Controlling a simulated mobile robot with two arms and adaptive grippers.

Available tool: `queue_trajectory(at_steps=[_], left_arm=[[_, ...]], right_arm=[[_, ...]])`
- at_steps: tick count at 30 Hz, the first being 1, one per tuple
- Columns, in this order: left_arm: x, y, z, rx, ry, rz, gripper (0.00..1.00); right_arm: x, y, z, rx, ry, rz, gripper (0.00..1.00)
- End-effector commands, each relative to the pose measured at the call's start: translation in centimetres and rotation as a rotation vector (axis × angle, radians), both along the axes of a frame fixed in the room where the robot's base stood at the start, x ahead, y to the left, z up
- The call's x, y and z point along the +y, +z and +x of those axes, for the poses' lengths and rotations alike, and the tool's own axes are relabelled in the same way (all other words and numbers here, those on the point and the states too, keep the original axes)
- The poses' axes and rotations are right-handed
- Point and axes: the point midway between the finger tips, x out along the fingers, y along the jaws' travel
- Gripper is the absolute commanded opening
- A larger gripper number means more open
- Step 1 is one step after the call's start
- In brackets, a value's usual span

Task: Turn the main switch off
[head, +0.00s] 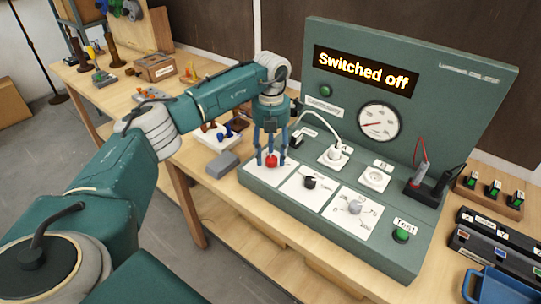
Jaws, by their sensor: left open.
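The green test panel (460,85) stands on the wooden bench, and its display (365,70) reads "Switched off". The main switch appears to be the red knob (271,160) on a white plate at the panel's left front. My left gripper (270,158) points down over this red knob with its fingers open around it. Whether the fingers touch the knob cannot be told. The right gripper is not in view.
A black knob (311,183), a grey dial (355,207) and a green test button (401,236) sit right of the red knob. A white plug with cable (335,153) and probes in a black holder (424,190) stand behind. A grey block (222,164) lies left of the panel.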

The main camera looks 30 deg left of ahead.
Motion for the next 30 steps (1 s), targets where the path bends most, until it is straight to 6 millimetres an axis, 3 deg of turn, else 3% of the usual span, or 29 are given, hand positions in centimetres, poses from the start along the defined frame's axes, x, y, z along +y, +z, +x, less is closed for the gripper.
queue_trajectory(at_steps=[9, 15, 21, 30], left_arm=[[0.1, 6.6, 0.1, -0.006, 0.001, -0.001, 0.48], [0.1, 9.9, 0.0, -0.004, 0.002, 0.000, 0.48], [0.1, 11.1, -0.1, -0.001, 0.002, -0.001, 0.48], [0.1, 11.2, -0.1, -0.001, 0.002, 0.000, 0.48]], right_arm=[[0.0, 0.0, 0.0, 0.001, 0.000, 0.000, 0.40], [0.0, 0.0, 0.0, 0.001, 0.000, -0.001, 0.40], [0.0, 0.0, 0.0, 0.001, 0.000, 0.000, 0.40], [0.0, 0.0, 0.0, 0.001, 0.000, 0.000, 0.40]])
